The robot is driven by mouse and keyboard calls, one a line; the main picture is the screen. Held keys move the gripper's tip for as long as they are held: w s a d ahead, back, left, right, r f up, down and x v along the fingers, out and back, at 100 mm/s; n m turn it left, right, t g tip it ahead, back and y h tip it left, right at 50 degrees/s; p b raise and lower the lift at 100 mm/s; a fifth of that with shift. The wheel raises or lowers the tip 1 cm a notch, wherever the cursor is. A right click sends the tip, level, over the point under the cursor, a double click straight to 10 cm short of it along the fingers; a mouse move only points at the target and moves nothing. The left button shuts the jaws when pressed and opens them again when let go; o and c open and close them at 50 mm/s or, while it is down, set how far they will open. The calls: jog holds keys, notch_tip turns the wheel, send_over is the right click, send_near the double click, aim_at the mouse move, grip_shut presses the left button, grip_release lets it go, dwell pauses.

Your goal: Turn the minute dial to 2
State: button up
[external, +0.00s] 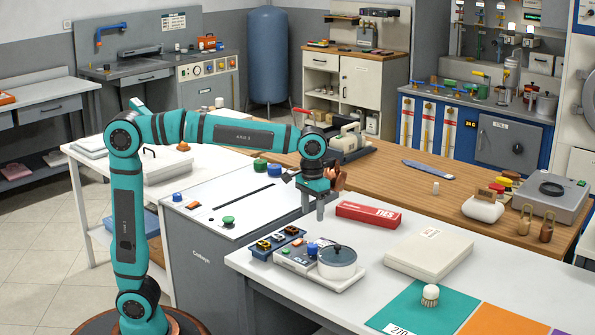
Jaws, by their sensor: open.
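A small grey device (294,260) with a screen that seems to read IDLE sits on the white table at the front. A blue knob (313,249) stands at its right end, beside a lidded grey pot (337,262). I cannot tell from this view which control is the minute dial, and no dial numbers are readable. My gripper (314,214) points down above and behind the device, apart from it. Its jaws are open, with nothing visible between them.
A red box (368,215) is right of my gripper. A white case (429,254) and a brush (430,295) lie further right. A grey cabinet (205,250) with a green knob (228,221) stands left.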

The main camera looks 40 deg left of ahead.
aim_at(313, 244)
notch_tip(313, 244, down, 12)
jog(key=shift+d+r, duration=0.15)
jog(key=shift+r, duration=0.1)
dwell(0.3)
jog(key=c, duration=1)
